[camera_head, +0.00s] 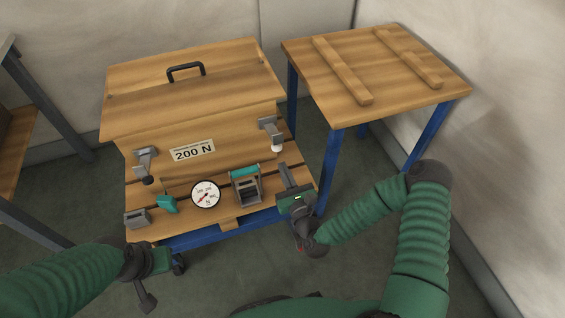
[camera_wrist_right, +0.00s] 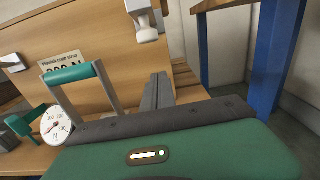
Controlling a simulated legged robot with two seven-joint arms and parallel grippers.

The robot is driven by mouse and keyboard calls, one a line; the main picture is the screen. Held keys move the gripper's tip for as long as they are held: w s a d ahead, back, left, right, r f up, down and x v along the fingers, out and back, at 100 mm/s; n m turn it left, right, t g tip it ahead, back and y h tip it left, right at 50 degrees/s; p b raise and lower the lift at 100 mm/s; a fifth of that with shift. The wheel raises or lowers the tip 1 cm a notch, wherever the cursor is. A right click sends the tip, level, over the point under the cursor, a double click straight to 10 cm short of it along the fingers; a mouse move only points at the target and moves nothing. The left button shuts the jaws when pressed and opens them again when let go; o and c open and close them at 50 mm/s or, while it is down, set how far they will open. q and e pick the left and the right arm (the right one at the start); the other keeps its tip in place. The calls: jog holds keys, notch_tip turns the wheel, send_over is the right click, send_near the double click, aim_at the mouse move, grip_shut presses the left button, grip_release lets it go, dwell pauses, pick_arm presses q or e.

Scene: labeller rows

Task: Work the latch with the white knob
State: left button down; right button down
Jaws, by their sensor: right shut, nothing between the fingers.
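The latch with the white knob (camera_head: 276,150) is a grey metal piece (camera_head: 269,127) on the right of the wooden crate's front. In the right wrist view the white knob (camera_wrist_right: 148,35) hangs at the latch's lower end, above the fingertips. My right gripper (camera_head: 283,169) is shut and empty, just below the knob and apart from it; its fingers also show in the wrist view (camera_wrist_right: 158,82). My left gripper (camera_head: 168,262) is low at the left, away from the crate's latches; its jaws are unclear.
A second latch has a black knob (camera_head: 148,180). On the ledge stand a dial gauge (camera_head: 206,194), a grey device with a teal handle (camera_head: 246,187), a teal piece (camera_head: 167,204) and a grey block (camera_head: 137,218). A wooden-topped table (camera_head: 390,85) stands right of the crate (camera_head: 125,115).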

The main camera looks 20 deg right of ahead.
aim_at(277, 138)
jog(key=r, duration=0.2)
jog(key=w+r, duration=0.1)
jog(key=r, duration=0.1)
jog(key=shift+a, duration=0.15)
jog(key=r+g+p, duration=0.1)
jog(key=p, duration=0.5)
jog(key=shift+s+r+g, duration=0.15)
jog(key=shift+r+g, duration=0.1)
jog(key=shift+g, duration=0.05)
